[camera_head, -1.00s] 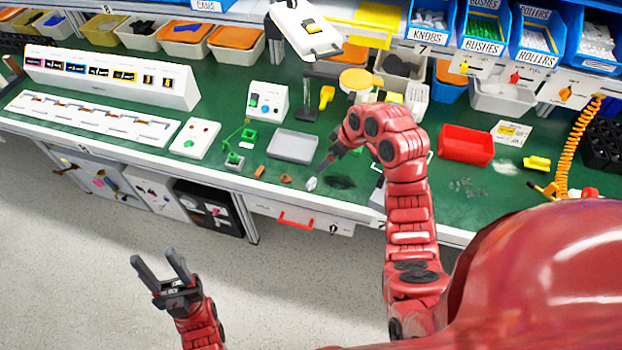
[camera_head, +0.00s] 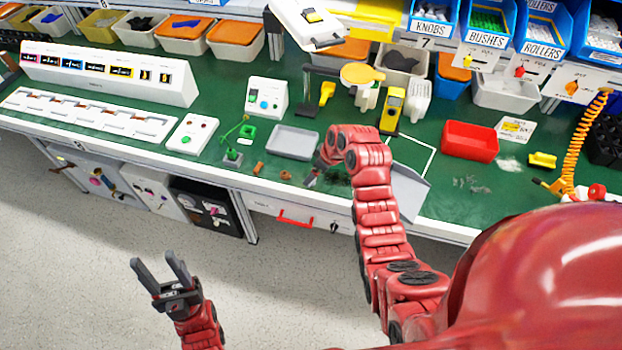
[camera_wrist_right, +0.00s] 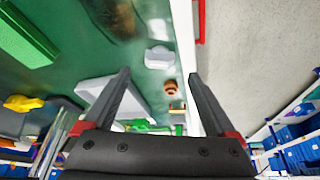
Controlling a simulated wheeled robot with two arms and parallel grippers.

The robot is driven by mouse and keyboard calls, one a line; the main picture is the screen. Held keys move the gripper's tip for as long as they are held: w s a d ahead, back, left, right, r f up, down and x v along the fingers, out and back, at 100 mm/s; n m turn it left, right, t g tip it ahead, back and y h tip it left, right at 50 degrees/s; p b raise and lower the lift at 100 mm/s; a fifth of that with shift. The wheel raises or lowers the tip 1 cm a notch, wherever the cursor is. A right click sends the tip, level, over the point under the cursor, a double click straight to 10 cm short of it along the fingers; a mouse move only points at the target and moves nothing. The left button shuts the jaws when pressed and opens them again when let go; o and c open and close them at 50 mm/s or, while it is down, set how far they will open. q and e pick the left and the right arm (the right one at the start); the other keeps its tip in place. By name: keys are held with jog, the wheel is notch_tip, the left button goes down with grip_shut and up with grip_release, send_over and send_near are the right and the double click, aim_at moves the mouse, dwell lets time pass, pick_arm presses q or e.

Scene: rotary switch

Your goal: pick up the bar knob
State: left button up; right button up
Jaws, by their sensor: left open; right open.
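A light grey knob (camera_wrist_right: 158,58) with a raised bar, which looks like the bar knob, lies on the green bench top near the front edge. In the right wrist view it sits just beyond my open, empty fingertips (camera_wrist_right: 157,78), roughly centred between them. A round orange-brown piece (camera_wrist_right: 168,87) lies beside it and shows between the fingers. In the head view my right gripper (camera_head: 311,180) is low over the bench edge and mostly hides the grey knob. My left gripper (camera_head: 162,268) is open and empty, out over the floor.
A grey tray (camera_head: 292,142) lies behind the small parts, with another orange-brown piece (camera_head: 258,169) in front of it. A red bin (camera_head: 470,141) stands to the right. A red drawer handle (camera_head: 295,218) is below the bench edge.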

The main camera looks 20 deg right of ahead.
jog(key=p+x, duration=0.1)
jog(key=x, duration=0.1)
jog(key=shift+w+f+p, duration=0.15)
jog(key=shift+f+p, duration=0.15)
jog(key=shift+f, duration=0.05)
jog(key=shift+w+a+f, duration=0.15)
jog(key=shift+w+f, duration=0.05)
jog(key=shift+f, duration=0.5)
jog(key=c, duration=1.4)
jog(key=shift+r, duration=0.15)
